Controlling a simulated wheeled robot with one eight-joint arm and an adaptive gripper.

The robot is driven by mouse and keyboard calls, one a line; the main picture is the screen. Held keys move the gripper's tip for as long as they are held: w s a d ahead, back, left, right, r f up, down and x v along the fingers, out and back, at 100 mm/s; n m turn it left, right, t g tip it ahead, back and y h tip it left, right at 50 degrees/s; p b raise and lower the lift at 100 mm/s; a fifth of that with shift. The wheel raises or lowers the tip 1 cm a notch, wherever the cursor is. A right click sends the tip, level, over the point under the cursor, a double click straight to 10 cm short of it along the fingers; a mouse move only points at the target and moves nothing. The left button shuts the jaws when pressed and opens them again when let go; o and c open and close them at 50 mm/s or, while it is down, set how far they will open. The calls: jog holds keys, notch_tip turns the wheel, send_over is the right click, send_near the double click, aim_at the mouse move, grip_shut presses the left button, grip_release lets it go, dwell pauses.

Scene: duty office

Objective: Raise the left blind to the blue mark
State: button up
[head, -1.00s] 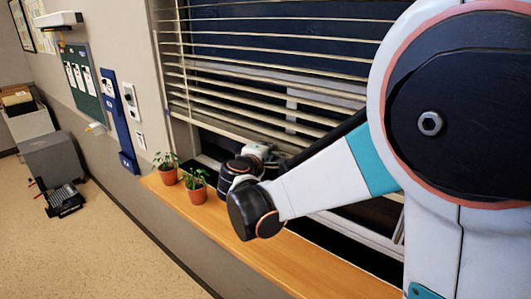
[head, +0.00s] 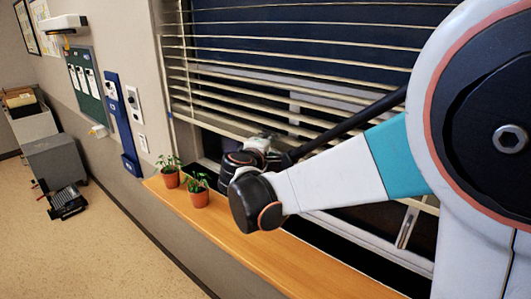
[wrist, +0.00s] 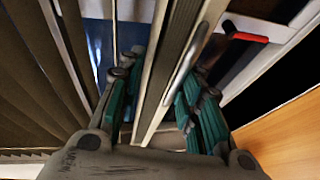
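The blind (head: 290,70) covers the upper window, with its slats spread and dark glass showing between them. Its lower edge lies a little above the sill, partly behind my arm.
Two potted plants (head: 199,191) stand on the wooden sill (head: 245,240), left of and below my gripper. A blue panel (head: 122,125) hangs on the wall left of the window. A red-tipped object (wrist: 247,38) shows beyond the rail.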

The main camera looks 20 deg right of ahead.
aim_at(269, 121)
notch_tip(269, 121, up, 7)
jog(key=shift+s+r, duration=0.1)
jog(key=shift+r, duration=0.1)
dwell(0.3)
jog(key=p+v, duration=0.4)
jog(key=v, duration=1.2)
dwell(1.2)
jog(key=shift+p, duration=0.3)
